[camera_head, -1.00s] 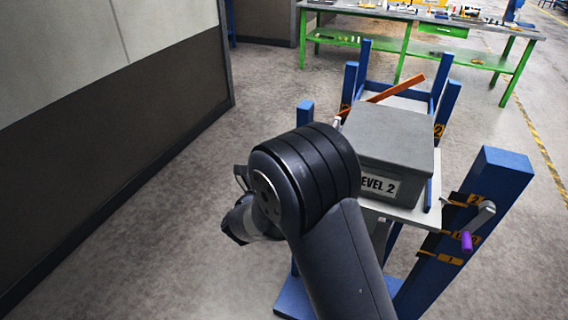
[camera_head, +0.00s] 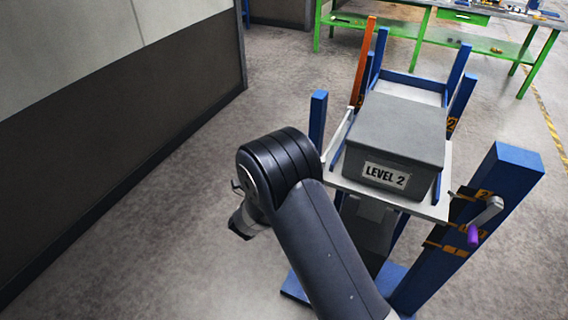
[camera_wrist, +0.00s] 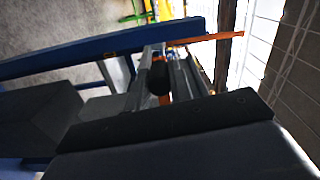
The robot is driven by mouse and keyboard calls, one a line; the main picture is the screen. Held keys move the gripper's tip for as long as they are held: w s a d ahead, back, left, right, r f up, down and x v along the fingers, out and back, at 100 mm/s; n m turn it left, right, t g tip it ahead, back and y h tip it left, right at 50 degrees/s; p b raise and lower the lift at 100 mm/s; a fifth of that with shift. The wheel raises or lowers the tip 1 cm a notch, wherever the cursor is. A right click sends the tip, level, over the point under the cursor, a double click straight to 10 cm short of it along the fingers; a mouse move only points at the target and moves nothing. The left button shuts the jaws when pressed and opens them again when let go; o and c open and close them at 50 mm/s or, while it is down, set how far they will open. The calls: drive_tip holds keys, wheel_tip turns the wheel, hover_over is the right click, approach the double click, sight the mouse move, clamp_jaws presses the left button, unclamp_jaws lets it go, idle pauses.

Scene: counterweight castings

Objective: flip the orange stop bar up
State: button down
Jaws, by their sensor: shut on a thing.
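The orange stop bar (camera_head: 363,62) stands nearly upright at the far left of the blue stand in the head view. In the wrist view it runs off to the right as a thin orange strip (camera_wrist: 215,37). My gripper (camera_wrist: 162,80) has its grey fingers closed around a dark rounded knob (camera_wrist: 158,73) just by the bar's orange end. How the knob joins the bar is not clear.
A grey box marked LEVEL 2 (camera_head: 398,130) sits on the stand's platform (camera_head: 428,209) between blue posts (camera_head: 512,165). A dark-based wall (camera_head: 120,140) is at left, a green bench (camera_head: 425,32) behind. Floor between wall and stand is clear.

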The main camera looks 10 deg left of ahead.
drive_tip(key=shift+f+n, duration=0.35)
drive_tip(key=shift+n, duration=0.15)
drive_tip(key=c, duration=1.3)
unclamp_jaws()
drive_tip(key=shift+o, duration=0.2)
drive_tip(key=b+v, duration=0.2)
drive_tip(key=v, duration=0.8)
drive_tip(key=shift+s+b, duration=0.35)
drive_tip(key=shift+s, duration=0.05)
drive_tip(key=shift+w+a, duration=0.1)
drive_tip(key=p+x, duration=0.2)
drive_tip(key=x, duration=0.9)
drive_tip(key=shift+p, duration=0.4)
drive_tip(key=shift+s+a, duration=0.1)
drive_tip(key=shift+s, duration=0.1)
